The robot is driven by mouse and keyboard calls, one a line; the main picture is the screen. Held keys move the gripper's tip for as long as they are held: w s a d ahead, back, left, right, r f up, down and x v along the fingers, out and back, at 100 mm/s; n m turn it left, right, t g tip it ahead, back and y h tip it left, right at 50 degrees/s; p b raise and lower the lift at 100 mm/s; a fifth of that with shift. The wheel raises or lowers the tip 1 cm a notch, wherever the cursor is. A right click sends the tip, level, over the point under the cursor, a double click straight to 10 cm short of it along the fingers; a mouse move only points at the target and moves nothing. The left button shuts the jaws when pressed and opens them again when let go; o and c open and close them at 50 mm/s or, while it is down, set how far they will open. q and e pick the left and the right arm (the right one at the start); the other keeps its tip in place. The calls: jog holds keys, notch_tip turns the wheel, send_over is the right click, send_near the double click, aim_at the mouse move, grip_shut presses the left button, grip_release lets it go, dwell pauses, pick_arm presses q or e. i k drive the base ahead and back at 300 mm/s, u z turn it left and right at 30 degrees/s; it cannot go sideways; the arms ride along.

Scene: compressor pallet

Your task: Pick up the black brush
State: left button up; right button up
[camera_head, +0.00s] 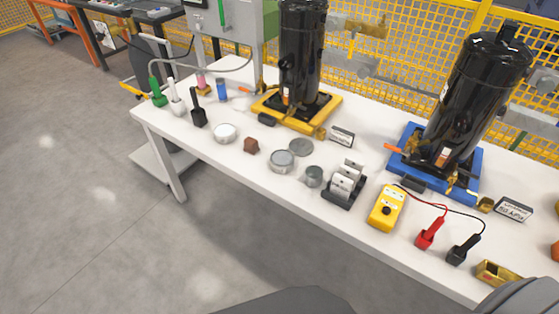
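The black brush (198,111) stands upright near the left end of the white table (262,170), close to its front edge. Its thin handle points up and its wider block rests on the table. A white brush (178,102) and a green brush (158,95) stand to its left in a row, a little apart from it. Neither of my grippers is in view. Dark rounded shapes at the bottom edge look like parts of my own body.
A blue cylinder (222,90) stands behind the brush. A white round container (225,133) and a brown block (251,145) sit to its right. Black compressors (303,50) stand on yellow and blue bases. A yellow meter (387,207) lies farther right. The floor in front is clear.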

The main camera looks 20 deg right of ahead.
aim_at(192, 89)
jog(key=u, duration=1.75)
jog(key=i, duration=1.5)
jog(key=z, duration=3.75)
